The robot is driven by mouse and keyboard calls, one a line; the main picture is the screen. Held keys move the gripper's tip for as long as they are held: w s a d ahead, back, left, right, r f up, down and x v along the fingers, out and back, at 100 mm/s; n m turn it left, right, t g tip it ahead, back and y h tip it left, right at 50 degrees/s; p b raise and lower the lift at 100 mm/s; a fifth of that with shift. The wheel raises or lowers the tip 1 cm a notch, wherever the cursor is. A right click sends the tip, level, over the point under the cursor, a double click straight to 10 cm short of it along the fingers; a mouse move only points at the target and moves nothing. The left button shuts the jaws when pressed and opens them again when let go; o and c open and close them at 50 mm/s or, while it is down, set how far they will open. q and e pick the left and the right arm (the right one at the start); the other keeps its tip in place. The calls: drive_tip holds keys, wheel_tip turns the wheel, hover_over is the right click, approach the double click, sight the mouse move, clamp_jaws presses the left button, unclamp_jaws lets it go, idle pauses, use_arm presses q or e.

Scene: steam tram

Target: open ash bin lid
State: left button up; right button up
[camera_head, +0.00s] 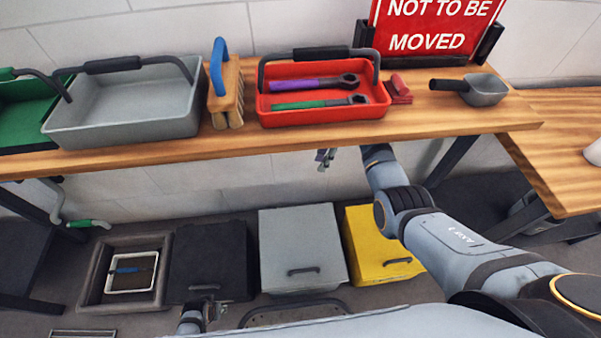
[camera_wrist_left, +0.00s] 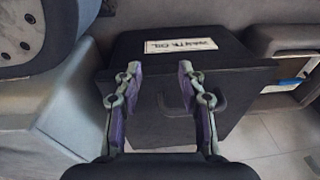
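A black lidded bin (camera_head: 208,262) stands on the floor under the bench, its lid closed; I take it as the ash bin. Its dark handle (camera_head: 205,287) is on the front side. The left wrist view shows a dark bin (camera_wrist_left: 215,75) with a white label (camera_wrist_left: 178,46), its writing unreadable, and a handle (camera_wrist_left: 165,106). My left gripper (camera_wrist_left: 159,70) is open in front of this bin, fingers apart, nothing held. It also shows small at the bin's front in the head view (camera_head: 197,317). My right gripper (camera_head: 325,157) is by the bench's front edge, too small to read.
A grey lidded bin (camera_head: 300,245) and a yellow bin (camera_head: 378,258) stand to the right. An open bin with a brush in a tray (camera_head: 130,275) is on the left. The wooden bench (camera_head: 240,143) above holds a grey caddy (camera_head: 125,110), a red caddy (camera_head: 320,108) and a scoop (camera_head: 483,92).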

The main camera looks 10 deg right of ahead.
use_arm(q)
drive_tip(key=shift+w+d+r+b, duration=0.15)
drive_tip(key=shift+w+r+b, duration=0.1)
drive_tip(key=shift+r+b, duration=0.1)
use_arm(e)
drive_tip(key=s+a+f, duration=0.2)
drive_tip(key=s+a, duration=0.1)
drive_tip(key=a, duration=0.4)
drive_tip(key=shift+s+f, duration=0.3)
drive_tip(key=shift+a, duration=0.1)
drive_tip(key=shift+c, duration=0.5)
clamp_jaws()
drive_tip(key=shift+o, duration=0.5)
unclamp_jaws()
